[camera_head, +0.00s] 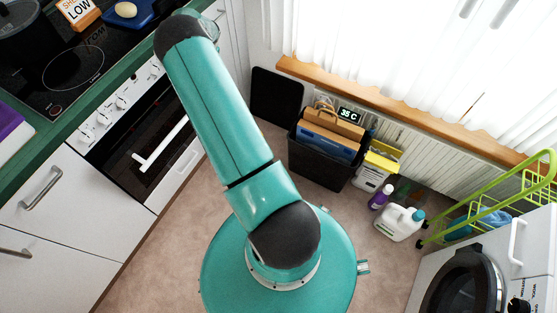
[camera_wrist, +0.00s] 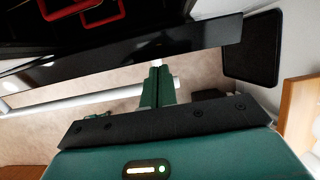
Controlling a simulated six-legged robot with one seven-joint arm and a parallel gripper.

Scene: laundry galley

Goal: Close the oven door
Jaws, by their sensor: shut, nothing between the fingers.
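The oven (camera_head: 140,130) stands at the left in the head view, with white knobs above a black glass front. A white bar handle (camera_head: 160,146) stands out from its door. In the wrist view the white handle (camera_wrist: 60,98) runs behind my gripper (camera_wrist: 157,66), whose green fingers are together with nothing between them. The fingertips lie close to the dark door edge (camera_wrist: 190,40); I cannot tell whether they touch. Dark space with red items beyond that edge suggests a partly open door, but the angle is unclear. In the head view my arm hides the gripper.
The hob (camera_head: 70,65) and green counter edge are above the oven. A black bin (camera_head: 318,165), a white jug (camera_head: 398,222) and a purple bottle (camera_head: 380,197) stand right of my body. A washing machine (camera_head: 470,275) is lower right. Floor (camera_head: 165,255) before the oven is clear.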

